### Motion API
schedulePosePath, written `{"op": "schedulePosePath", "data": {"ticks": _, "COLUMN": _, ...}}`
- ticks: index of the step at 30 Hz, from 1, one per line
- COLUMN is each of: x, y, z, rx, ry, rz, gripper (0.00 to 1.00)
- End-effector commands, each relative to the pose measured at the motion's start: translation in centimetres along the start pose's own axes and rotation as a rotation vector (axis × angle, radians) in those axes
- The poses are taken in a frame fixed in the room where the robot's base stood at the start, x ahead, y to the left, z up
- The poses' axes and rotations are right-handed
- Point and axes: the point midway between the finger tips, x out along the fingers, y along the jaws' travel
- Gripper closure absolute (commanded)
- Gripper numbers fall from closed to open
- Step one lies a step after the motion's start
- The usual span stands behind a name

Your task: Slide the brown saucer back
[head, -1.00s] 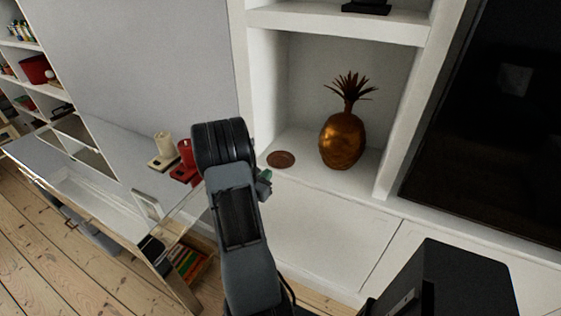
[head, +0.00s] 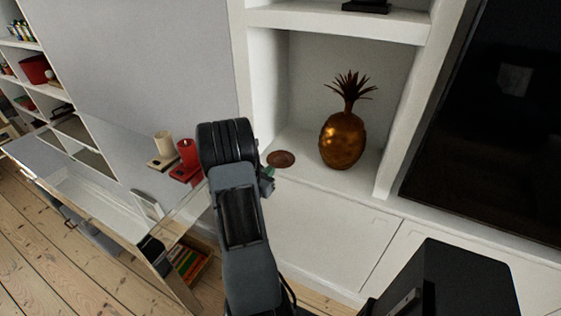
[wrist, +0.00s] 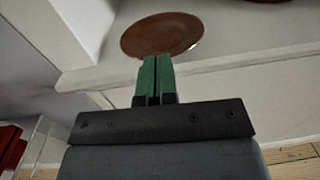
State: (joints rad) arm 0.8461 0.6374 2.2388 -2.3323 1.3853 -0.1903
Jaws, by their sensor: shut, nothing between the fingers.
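The brown saucer (head: 281,158) lies flat on the white shelf near its front edge, left of the golden pineapple. In the wrist view the saucer (wrist: 162,34) is just beyond the fingertips. My gripper (wrist: 155,62) is shut, with its green fingers together and nothing between them. Its tips overlap the saucer's near rim in the wrist view; I cannot tell whether they touch it. In the head view my gripper (head: 269,174) is mostly hidden behind my arm, at the shelf's front edge.
The golden pineapple (head: 343,138) stands right of the saucer. The niche's left wall (head: 268,88) is close on the left. Shelf behind the saucer is clear.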

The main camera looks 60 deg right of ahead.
Motion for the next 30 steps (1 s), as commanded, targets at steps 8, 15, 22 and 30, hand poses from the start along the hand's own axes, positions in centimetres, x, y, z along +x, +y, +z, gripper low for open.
{"op": "schedulePosePath", "data": {"ticks": 8, "x": 0.7, "y": -0.1, "z": 0.0, "rx": -0.001, "ry": 0.0, "rz": -0.001, "gripper": 1.0}}
{"op": "schedulePosePath", "data": {"ticks": 15, "x": 1.0, "y": -0.1, "z": 0.1, "rx": 0.001, "ry": -0.002, "rz": -0.002, "gripper": 1.0}}
{"op": "schedulePosePath", "data": {"ticks": 22, "x": -1.1, "y": 0.1, "z": 0.1, "rx": 0.001, "ry": -0.002, "rz": 0.002, "gripper": 1.0}}
{"op": "schedulePosePath", "data": {"ticks": 30, "x": -5.2, "y": 0.2, "z": 0.0, "rx": 0.0, "ry": 0.0, "rz": 0.006, "gripper": 1.0}}
